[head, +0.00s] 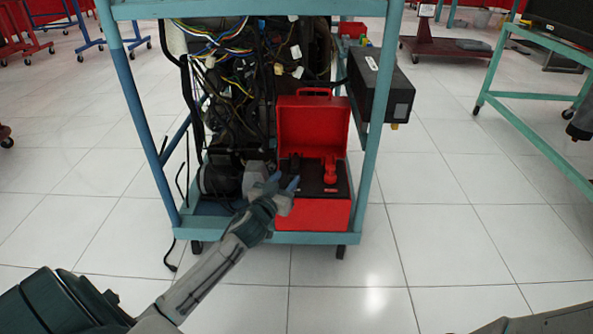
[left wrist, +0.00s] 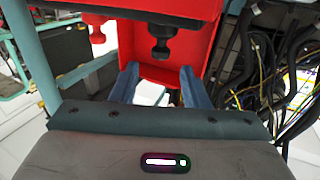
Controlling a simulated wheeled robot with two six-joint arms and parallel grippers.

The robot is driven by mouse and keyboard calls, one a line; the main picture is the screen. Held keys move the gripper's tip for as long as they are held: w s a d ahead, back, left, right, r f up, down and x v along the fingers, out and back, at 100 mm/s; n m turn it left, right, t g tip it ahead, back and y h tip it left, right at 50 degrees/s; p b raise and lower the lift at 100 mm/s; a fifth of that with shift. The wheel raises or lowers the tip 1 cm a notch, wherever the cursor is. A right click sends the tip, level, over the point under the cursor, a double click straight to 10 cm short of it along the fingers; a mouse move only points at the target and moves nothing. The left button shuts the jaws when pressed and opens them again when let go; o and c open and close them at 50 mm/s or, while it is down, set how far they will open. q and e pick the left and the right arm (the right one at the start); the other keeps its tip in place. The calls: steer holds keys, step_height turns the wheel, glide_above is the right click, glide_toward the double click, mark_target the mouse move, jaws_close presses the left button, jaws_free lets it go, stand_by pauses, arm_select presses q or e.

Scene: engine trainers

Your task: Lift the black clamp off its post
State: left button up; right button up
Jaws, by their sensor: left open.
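An open red case (head: 322,215) stands on the lower shelf of the teal engine frame, its lid raised at the back. The black clamp (head: 295,163) stands in the left part of the case, and its lower part is partly hidden by my gripper. It also shows in the left wrist view as a dark knobbed shape (left wrist: 161,40), above the gap between my fingers. My left gripper (head: 284,182) is open and empty at the front left of the case, with its blue fingers apart (left wrist: 158,84). The fingers are not closed around the clamp. My right gripper is not in view.
A red clamp (head: 331,170) stands beside the black one on the right. Teal posts (head: 371,130) flank the shelf. Wires and cables (head: 235,80) hang above and left, and a black box (head: 380,88) juts out right. Floor in front is clear.

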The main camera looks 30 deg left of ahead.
mark_target(293, 169)
arm_select(q)
steer(key=w, duration=0.2)
steer(key=w+b, duration=0.1)
steer(key=w, duration=0.1)
steer(key=w+a, duration=0.1)
steer(key=w, duration=0.2)
steer(key=shift+a+b, duration=0.1)
steer(key=shift+b, duration=0.25)
jaws_close()
